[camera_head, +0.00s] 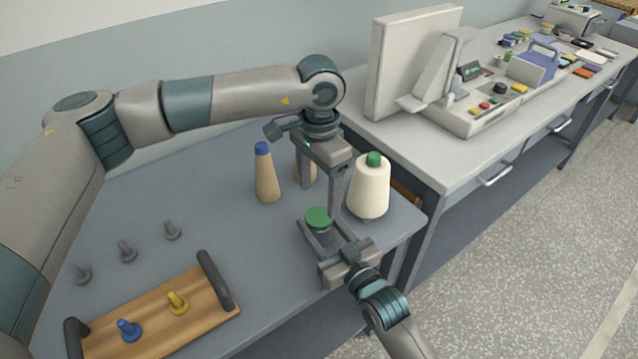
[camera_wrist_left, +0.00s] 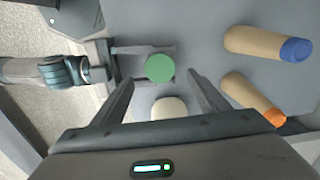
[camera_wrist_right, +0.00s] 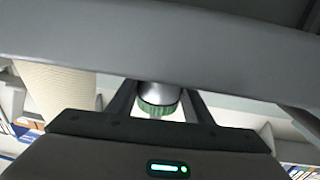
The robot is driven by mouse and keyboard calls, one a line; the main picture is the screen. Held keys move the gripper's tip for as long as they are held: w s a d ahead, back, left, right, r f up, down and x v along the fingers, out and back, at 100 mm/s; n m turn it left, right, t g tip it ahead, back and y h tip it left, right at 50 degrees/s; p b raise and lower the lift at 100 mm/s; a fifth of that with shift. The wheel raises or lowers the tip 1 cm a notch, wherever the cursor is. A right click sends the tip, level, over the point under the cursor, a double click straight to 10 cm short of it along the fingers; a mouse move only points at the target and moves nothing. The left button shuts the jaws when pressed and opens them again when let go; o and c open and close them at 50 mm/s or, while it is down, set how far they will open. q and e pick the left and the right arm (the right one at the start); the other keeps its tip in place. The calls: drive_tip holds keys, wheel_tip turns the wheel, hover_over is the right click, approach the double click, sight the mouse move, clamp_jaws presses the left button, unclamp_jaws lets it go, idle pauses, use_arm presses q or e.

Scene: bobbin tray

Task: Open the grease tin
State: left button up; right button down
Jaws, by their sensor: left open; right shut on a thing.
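The grease tin (camera_head: 319,218) has a green lid and stands near the table's right end, left of a cream thread cone. In the right wrist view its silver body and ribbed green lid (camera_wrist_right: 158,104) show between my fingers. My right gripper (camera_head: 321,228) is shut on the tin's body, coming from the front right. My left gripper (camera_head: 334,212) is open and points down from above, close to the tin. In the left wrist view the round lid (camera_wrist_left: 160,68) lies just beyond the left fingertips, apart from them. The lid looks seated on the tin.
The cream cone (camera_head: 369,188) stands close right of both grippers. A blue-topped tan cone (camera_head: 267,178) and an orange-topped one (camera_wrist_left: 252,98) stand behind. A wooden tray (camera_head: 205,318) with blue and yellow pegs is front left, with grey pegs (camera_head: 126,251) behind it.

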sight(319, 216)
use_arm(q)
drive_tip(key=shift+f, duration=3.1)
drive_tip(key=c, duration=1.1)
